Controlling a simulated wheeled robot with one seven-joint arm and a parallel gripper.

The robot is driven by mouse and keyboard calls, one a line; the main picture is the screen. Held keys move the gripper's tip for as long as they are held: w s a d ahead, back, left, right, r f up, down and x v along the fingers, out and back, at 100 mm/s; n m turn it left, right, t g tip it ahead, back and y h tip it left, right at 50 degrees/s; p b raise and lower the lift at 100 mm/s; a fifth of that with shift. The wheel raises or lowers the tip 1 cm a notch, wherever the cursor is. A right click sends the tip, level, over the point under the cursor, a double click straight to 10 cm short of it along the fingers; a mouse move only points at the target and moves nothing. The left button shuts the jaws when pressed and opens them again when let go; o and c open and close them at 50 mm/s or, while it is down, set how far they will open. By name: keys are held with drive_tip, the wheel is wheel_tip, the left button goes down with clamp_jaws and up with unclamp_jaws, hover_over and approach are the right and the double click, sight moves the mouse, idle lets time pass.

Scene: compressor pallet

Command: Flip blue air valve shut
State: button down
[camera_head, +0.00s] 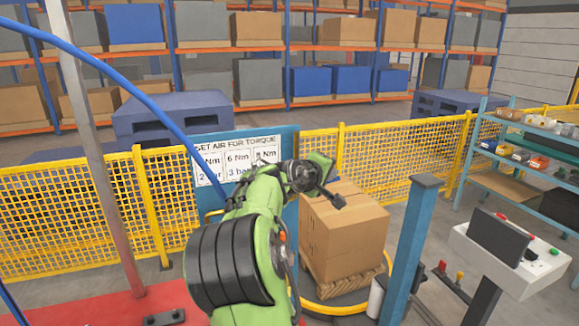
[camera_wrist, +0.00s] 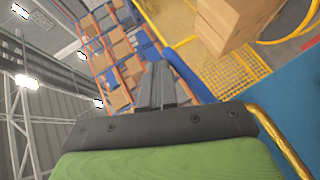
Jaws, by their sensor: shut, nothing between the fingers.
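I cannot make out the blue air valve in either view; it may be hidden behind my arm. A blue panel (camera_head: 290,143) stands behind my arm with a white torque sign (camera_head: 237,158) on it. My gripper (camera_head: 338,201) is at the end of my green arm, in front of a cardboard box. In the wrist view my gripper (camera_wrist: 158,70) has its two grey fingers together, with nothing held. The wrist view also shows a yellow pipe (camera_wrist: 279,141) beside a blue surface (camera_wrist: 292,92), to the right of the gripper.
The cardboard box (camera_head: 342,232) stands on a wooden pallet (camera_head: 345,284). A yellow mesh fence (camera_head: 80,215) runs behind. A blue post (camera_head: 408,248) and a control console (camera_head: 510,262) stand at the right. A blue hose (camera_head: 130,88) crosses the upper left.

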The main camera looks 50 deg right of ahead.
idle(0.4)
drive_tip(key=b+v, duration=0.1)
drive_tip(key=v, duration=1.4)
drive_tip(key=shift+a+b, duration=0.3)
drive_tip(key=shift+r, duration=0.1)
